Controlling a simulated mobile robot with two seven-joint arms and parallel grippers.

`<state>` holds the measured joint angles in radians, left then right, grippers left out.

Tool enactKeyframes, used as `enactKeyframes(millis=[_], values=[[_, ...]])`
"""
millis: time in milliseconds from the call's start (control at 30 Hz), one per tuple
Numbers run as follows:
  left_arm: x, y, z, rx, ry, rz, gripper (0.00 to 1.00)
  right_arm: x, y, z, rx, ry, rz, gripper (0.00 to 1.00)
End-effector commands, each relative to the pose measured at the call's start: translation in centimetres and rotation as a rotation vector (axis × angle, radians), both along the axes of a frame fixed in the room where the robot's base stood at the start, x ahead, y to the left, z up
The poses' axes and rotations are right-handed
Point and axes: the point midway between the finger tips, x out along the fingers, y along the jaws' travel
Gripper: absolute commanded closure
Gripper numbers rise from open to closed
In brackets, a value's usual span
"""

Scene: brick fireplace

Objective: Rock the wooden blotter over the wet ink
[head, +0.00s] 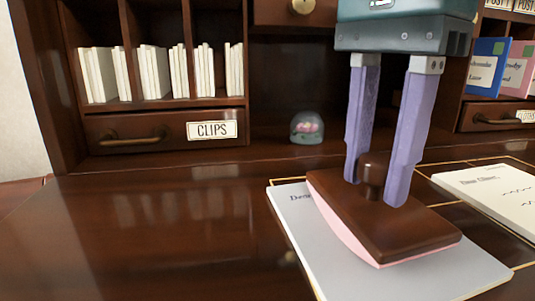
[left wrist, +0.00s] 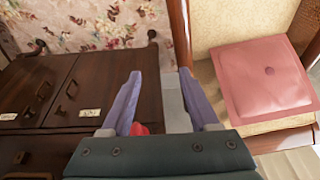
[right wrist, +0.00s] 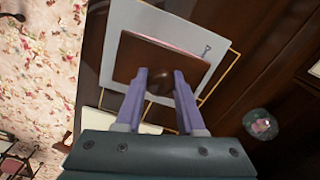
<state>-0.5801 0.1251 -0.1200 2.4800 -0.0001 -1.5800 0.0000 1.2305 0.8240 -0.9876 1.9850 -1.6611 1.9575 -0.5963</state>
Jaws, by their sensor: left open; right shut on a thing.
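The wooden blotter (head: 395,229) has a dark brown top, a round knob and a pink curved underside. It is over a white letter (head: 330,262) on the desk, covering much of the sheet. Some ink writing shows at the letter's upper left; the rest is hidden under the blotter. My right gripper (head: 378,195) is shut on the blotter's knob from above. In the right wrist view the blotter (right wrist: 150,58) lies beyond the fingertips over the letter (right wrist: 205,85). My left gripper (left wrist: 168,80) is open and away from the desk top, with no object between its fingertips.
A second written letter (head: 495,195) lies at the right. A small glass dome (head: 307,128) stands at the back, beside the CLIPS drawer (head: 165,132). The desk's left side is clear. A pink cushioned chair (left wrist: 268,80) shows in the left wrist view.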

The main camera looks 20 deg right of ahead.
Motion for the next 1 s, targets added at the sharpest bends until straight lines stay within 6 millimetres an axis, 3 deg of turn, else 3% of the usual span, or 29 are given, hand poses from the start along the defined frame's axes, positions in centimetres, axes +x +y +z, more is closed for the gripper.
enactKeyframes(millis=[467, 1000], values=[[0.0, -0.3, 0.0, -0.010, -0.001, 0.006, 0.39, -0.1, 0.0, -0.1, -0.003, 0.003, 0.000, 1.00], [0.0, -0.1, 2.4, -0.004, 0.000, 0.003, 0.39, 0.0, 0.0, 3.5, -0.001, -0.002, 0.000, 1.00]])
